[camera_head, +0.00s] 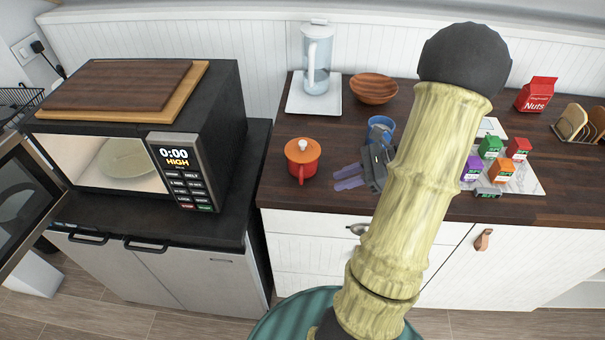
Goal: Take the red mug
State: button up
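The red mug (303,167) stands upright on the dark wooden counter, left of my gripper. An orange lid-like top with a pale knob covers it, and its handle faces the front. My gripper (340,180) is just right of the mug, with its purple fingers pointing left toward it. The two fingers look apart with nothing between them, and they do not touch the mug. My arm hides part of the counter to the right.
A blue cup (381,127) stands close behind my gripper. A wooden bowl (374,88) and a clear jug (317,62) on a white tray (299,99) are at the back. Small cartons (502,169) stand right of my arm. An open microwave (222,125) is at left.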

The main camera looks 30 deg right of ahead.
jog(key=d+m+t, duration=0.2)
jog(key=d, duration=0.1)
jog(key=d+f+m+t+b, duration=0.1)
jog(key=d, duration=0.1)
jog(key=shift+s+d, duration=0.15)
jog(key=shift+d, duration=0.1)
jog(key=p, duration=0.2)
send_near(301, 184)
jog(key=w+a, duration=0.1)
jog(key=w+a+f, duration=0.1)
jog(key=w, duration=0.1)
jog(key=shift+w+a, duration=0.2)
jog(key=shift+a, duration=0.15)
jog(key=shift+w+a+f, duration=0.1)
jog(key=shift+w, duration=0.1)
jog(key=shift+a, duration=0.1)
jog(key=p+x, duration=0.1)
jog(key=x, duration=0.4)
